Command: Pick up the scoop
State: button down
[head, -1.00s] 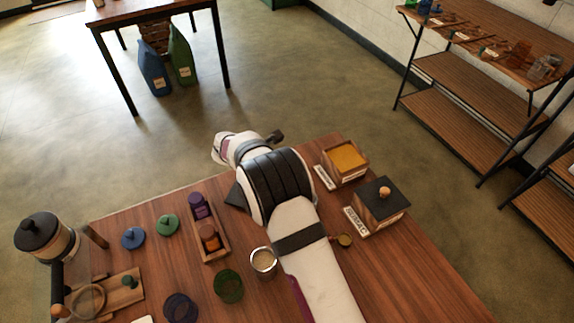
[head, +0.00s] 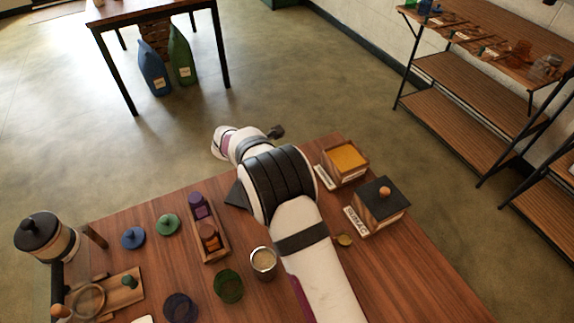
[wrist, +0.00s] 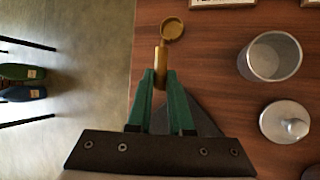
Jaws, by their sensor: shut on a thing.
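The brass scoop shows in the wrist view, with a small round bowl (wrist: 172,29) at the top and a short handle (wrist: 160,58) below it. My gripper (wrist: 160,77) has its green fingers shut on the handle, near the table's far edge. The bowl points away from the fingers. I cannot tell how high the scoop is above the table. In the head view my own arm hides the fingers and the scoop.
A dark flat piece (wrist: 200,112) lies under the fingers. A metal cup (wrist: 270,57) and a metal lid (wrist: 287,121) stand to the right. In the head view, a yellow-filled box (head: 345,160) and a lidded box (head: 383,205) stand right of my arm.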

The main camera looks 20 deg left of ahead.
jog(key=shift+r, duration=2.7)
